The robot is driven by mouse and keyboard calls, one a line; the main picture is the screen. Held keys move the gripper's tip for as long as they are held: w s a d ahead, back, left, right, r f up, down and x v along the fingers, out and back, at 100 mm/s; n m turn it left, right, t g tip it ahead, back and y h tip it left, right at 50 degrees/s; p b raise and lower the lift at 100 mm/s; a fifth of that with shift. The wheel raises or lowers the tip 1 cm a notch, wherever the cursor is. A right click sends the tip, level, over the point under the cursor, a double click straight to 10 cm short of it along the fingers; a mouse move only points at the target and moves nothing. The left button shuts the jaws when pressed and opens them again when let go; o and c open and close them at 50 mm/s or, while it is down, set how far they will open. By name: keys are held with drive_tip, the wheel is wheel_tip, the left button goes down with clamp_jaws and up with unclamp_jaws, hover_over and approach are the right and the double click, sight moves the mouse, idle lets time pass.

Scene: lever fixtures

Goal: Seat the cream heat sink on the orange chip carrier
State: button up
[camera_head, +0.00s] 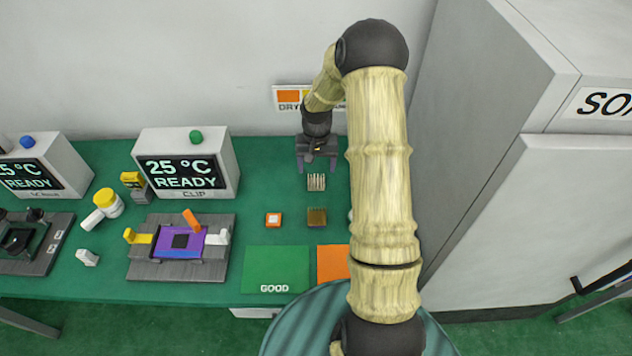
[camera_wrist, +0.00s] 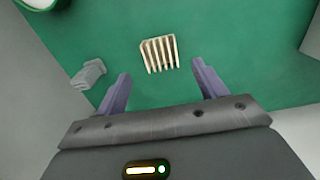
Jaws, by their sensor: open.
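The cream heat sink (camera_head: 316,182), a small finned block, lies on the green bench just in front of my gripper (camera_head: 316,163) in the head view. In the wrist view the cream heat sink (camera_wrist: 159,54) lies beyond the fingertips, roughly centred between them. My gripper (camera_wrist: 160,72) is open and empty, with its two purple-grey fingers apart. The orange chip carrier (camera_head: 273,219) is a small orange square with a pale centre, flat on the bench, to the left of and nearer than the heat sink. Its top is bare.
A brown finned heat sink (camera_head: 317,217) sits right of the carrier. A green GOOD mat (camera_head: 277,262) and an orange mat (camera_head: 332,262) lie nearer. A clip fixture (camera_head: 180,245) and its 25 °C display (camera_head: 187,170) stand left. A tall grey cabinet (camera_head: 480,130) bounds the right.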

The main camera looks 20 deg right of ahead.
sight(316, 179)
drive_tip(key=shift+s+a+f+p, duration=0.1)
drive_tip(key=shift+f+p, duration=0.2)
drive_tip(key=shift+f, duration=1)
drive_tip(key=shift+a+f+p, duration=0.1)
drive_tip(key=shift+f+p, duration=0.15)
drive_tip(key=shift+f, duration=1.05)
drive_tip(key=c, duration=1.1)
